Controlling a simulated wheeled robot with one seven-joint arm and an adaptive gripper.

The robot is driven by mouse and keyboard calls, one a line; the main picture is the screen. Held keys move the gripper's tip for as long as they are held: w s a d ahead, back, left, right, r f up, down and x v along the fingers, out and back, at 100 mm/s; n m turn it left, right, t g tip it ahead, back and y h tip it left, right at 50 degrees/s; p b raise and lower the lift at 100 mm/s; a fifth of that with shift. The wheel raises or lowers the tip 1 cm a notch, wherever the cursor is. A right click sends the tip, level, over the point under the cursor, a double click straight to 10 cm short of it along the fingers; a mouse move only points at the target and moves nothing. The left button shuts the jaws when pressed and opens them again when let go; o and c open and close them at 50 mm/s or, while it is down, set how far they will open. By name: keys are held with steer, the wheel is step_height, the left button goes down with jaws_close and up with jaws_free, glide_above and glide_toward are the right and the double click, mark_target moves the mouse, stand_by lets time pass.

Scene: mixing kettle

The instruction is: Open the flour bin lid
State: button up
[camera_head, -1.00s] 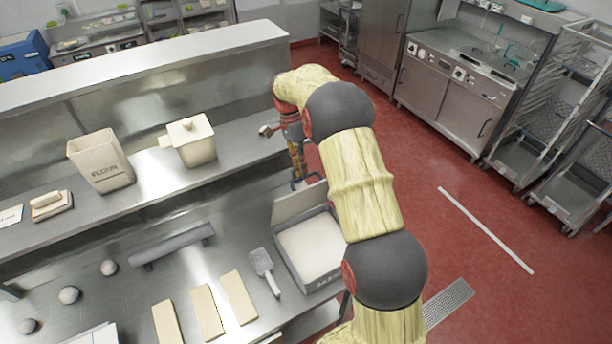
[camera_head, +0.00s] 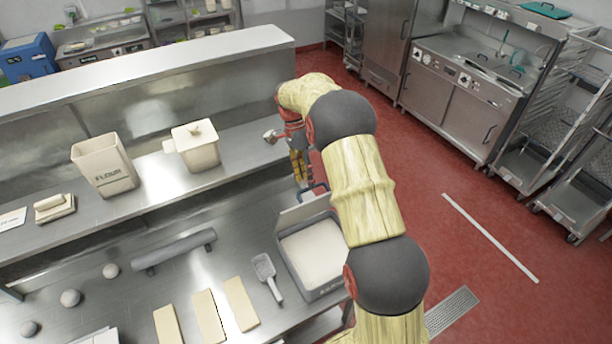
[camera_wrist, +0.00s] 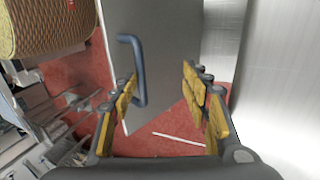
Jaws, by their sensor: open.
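A grey bin (camera_head: 336,284) filled with white flour stands at the right end of the steel counter. Its lid (camera_head: 300,211) is raised, standing up along the bin's back edge, with a blue-grey handle (camera_head: 314,189) on it. In the wrist view the lid (camera_wrist: 170,50) is a grey panel with the bar handle (camera_wrist: 140,70) on its face. My gripper (camera_head: 300,170) is above and behind the raised lid. Its yellow-padded fingers (camera_wrist: 168,98) are open and apart. The handle is close to the left finger; I cannot tell whether they touch.
A scoop (camera_head: 267,277), dough strips (camera_head: 208,315) and a rolling pin (camera_head: 174,250) lie left of the bin. Red floor (camera_head: 440,240) is clear to the right.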

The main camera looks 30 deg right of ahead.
steer(key=shift+s+a+f, duration=0.1)
steer(key=shift+f, duration=0.45)
steer(key=v, duration=0.9)
